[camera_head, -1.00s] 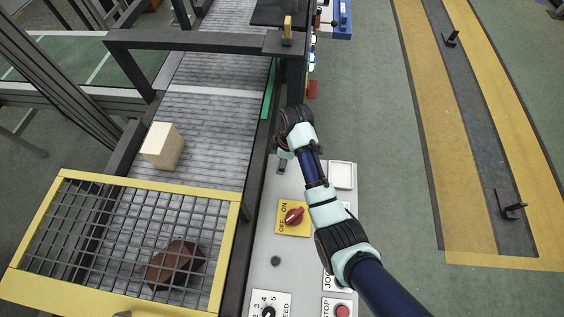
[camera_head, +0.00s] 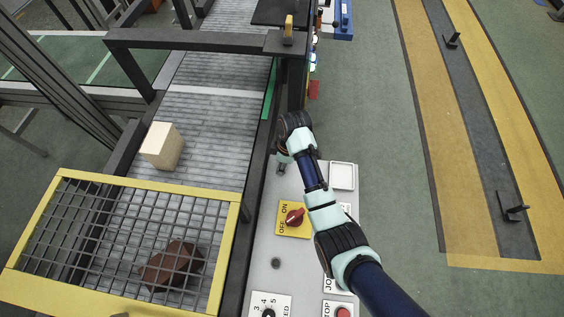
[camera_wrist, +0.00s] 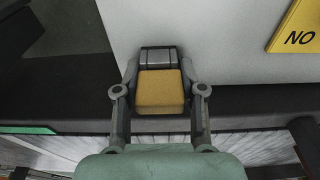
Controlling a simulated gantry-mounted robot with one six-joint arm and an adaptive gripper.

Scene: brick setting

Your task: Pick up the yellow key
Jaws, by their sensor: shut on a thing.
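The yellow key (camera_wrist: 160,92) shows in the wrist view as a yellow block with rounded corners. It sits between the two grey fingers of my gripper (camera_wrist: 160,76), which are shut on it from both sides. A grey metal part (camera_wrist: 158,57) lies just beyond the key, by the panel edge. I cannot tell whether the key touches it. In the head view my gripper (camera_head: 283,158) is at the upper left end of the light control panel (camera_head: 262,255). There my wrist hides the key.
A conveyor (camera_head: 215,120) with a pale box (camera_head: 162,146) runs left of the panel. A yellow-framed mesh guard (camera_head: 130,184) covers a brown part. Another yellow piece (camera_head: 288,28) stands on the dark crossbar bracket. A red switch (camera_head: 295,217) is on the panel. Open floor lies right.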

